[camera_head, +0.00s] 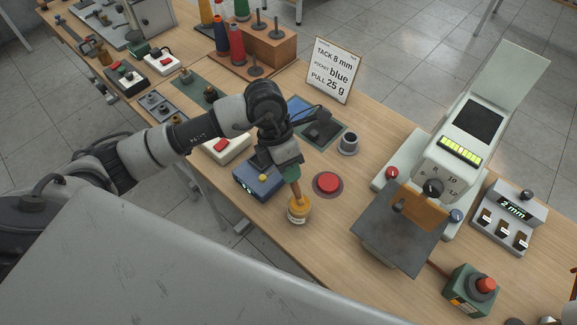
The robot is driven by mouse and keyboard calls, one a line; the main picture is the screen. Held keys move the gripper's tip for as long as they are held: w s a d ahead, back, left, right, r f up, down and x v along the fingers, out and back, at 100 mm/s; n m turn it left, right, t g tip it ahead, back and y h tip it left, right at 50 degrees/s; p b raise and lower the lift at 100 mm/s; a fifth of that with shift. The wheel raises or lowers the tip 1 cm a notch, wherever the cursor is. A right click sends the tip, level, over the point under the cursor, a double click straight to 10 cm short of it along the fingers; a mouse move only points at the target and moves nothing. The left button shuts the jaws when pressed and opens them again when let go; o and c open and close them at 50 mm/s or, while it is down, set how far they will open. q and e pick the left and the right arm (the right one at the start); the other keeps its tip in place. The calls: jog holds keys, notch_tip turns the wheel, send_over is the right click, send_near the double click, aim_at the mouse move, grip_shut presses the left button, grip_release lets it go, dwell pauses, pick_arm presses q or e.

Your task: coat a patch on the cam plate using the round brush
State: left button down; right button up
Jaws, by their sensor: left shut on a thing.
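My left gripper (287,162) comes in from the left and points down over the middle of the table. It is shut on the round brush (295,188), whose lower part reaches down to a small yellow jar (298,210) with a pale label. Whether the bristles are inside the jar is hidden. An orange-brown piece (418,207) is at the front of the white machine (447,178), above a dark grey metal plate (390,236). I cannot tell which of these is the cam plate.
A small cup (348,143) and a sign (333,69) stand behind.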

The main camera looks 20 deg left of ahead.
pick_arm(q)
jog(key=shift+r+p, duration=2.1)
jog(key=shift+r, duration=1.4)
